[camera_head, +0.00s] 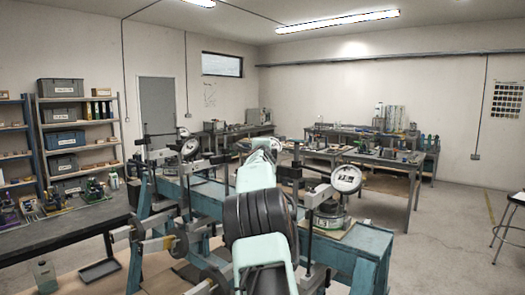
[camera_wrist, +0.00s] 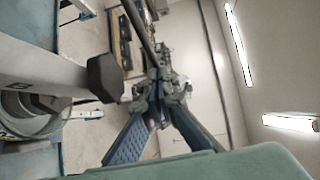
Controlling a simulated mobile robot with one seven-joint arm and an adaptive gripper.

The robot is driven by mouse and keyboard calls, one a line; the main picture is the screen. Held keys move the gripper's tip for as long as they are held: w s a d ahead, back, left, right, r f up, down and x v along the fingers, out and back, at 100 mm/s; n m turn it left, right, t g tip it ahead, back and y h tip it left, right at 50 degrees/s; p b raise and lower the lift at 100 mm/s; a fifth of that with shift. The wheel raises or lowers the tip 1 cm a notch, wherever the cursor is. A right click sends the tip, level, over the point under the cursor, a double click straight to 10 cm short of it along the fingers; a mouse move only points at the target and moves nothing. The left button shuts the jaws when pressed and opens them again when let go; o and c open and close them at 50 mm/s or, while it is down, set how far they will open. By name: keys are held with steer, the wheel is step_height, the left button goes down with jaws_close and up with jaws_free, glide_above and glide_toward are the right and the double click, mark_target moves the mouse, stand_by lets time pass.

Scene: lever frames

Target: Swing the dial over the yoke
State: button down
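Several lever frames stand on a blue bench. On the nearest one, a white round dial (camera_head: 346,178) sits on a short arm at the right of a dark upright post (camera_head: 308,225), above a round cell (camera_head: 330,218). Other dials (camera_head: 189,148) show on frames farther left. I cannot tell which bar is the yoke. In the wrist view, a pale grey bar (camera_wrist: 45,72) with a dark knob (camera_wrist: 103,78) lies at the left, beside a clear round cell (camera_wrist: 32,112). My gripper (camera_wrist: 162,130) shows two dark blue fingers; their opening is unclear. My arm hides it in the head view.
The blue bench (camera_head: 355,255) runs under the frames. Weights and lever arms crowd its left side. A dark worktop (camera_head: 60,235) and shelves (camera_head: 80,125) stand at the left. Workbenches (camera_head: 385,160) line the back. The floor at the right is mostly clear, with a stool (camera_head: 510,228).

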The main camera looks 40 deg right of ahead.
steer(key=shift+w+d+y, duration=0.15)
steer(key=shift+d+y, duration=0.15)
steer(key=shift+d, duration=0.05)
steer(key=shift+w+n+t+y, duration=0.45)
steer(key=shift+n+t+y, duration=0.05)
steer(key=shift+n, duration=0.1)
steer(key=shift+w+d, duration=0.1)
steer(key=shift+w, duration=0.05)
steer(key=shift+r, duration=0.1)
stand_by(0.4)
